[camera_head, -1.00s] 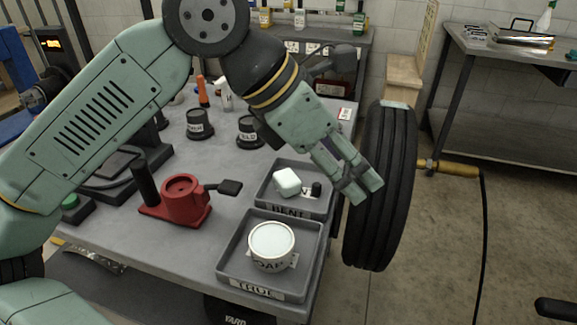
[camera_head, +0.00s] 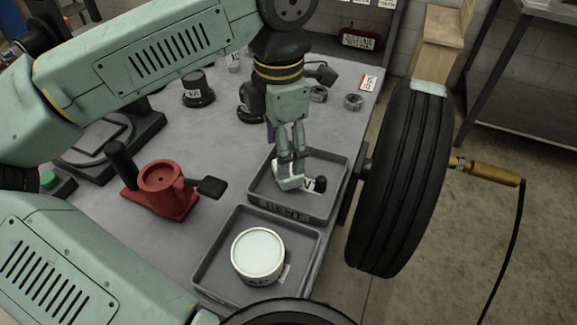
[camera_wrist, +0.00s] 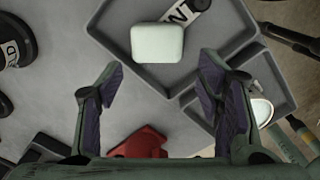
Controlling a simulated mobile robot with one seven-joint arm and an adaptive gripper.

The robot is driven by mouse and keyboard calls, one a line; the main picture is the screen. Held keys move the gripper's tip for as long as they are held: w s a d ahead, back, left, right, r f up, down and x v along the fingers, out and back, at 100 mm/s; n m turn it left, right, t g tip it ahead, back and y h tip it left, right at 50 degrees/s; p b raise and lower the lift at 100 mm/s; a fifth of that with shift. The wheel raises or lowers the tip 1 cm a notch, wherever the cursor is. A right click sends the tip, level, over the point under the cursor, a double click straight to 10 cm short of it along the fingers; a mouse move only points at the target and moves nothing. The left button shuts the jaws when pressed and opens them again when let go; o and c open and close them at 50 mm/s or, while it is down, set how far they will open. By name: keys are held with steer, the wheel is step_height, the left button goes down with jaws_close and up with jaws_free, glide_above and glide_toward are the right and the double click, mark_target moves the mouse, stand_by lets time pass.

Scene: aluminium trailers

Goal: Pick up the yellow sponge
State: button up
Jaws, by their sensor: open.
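I see no clearly yellow sponge. A pale, whitish-green block with rounded edges (camera_head: 290,180) lies in the grey tray marked BENT (camera_head: 322,211); it also shows in the wrist view (camera_wrist: 157,43). My gripper (camera_head: 291,158) points down over this tray, with its fingers at the block in the head view and partly hiding it. In the wrist view my gripper (camera_wrist: 160,78) is open and empty, its fingers spread wide, with the block ahead of and between the fingertips. Whether they touch it cannot be told.
A small black knob-like piece (camera_head: 320,184) lies beside the block. The nearer tray (camera_head: 222,244) holds a round tin (camera_head: 258,253). A red tool (camera_head: 163,190) stands to the left. A large tyre (camera_head: 400,180) stands close at the bench's right edge.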

steer(key=shift+w+d+f+p, duration=0.15)
steer(key=shift+f+p, duration=0.15)
steer(key=shift+f, duration=0.7)
steer(key=shift+w+d+f+p, duration=0.1)
steer(key=shift+d+f+p, duration=0.15)
steer(key=shift+f, duration=0.8)
steer(key=shift+w+d+f+p, duration=0.15)
steer(key=shift+f+p, duration=0.15)
steer(key=shift+f, duration=0.7)
steer(key=shift+c, duration=0.4)
steer(key=c, duration=0.6)
steer(key=shift+r, duration=0.15)
step_height(320, 180, up, 10)
steer(key=shift+f+b, duration=0.1)
steer(key=shift+b, duration=0.75)
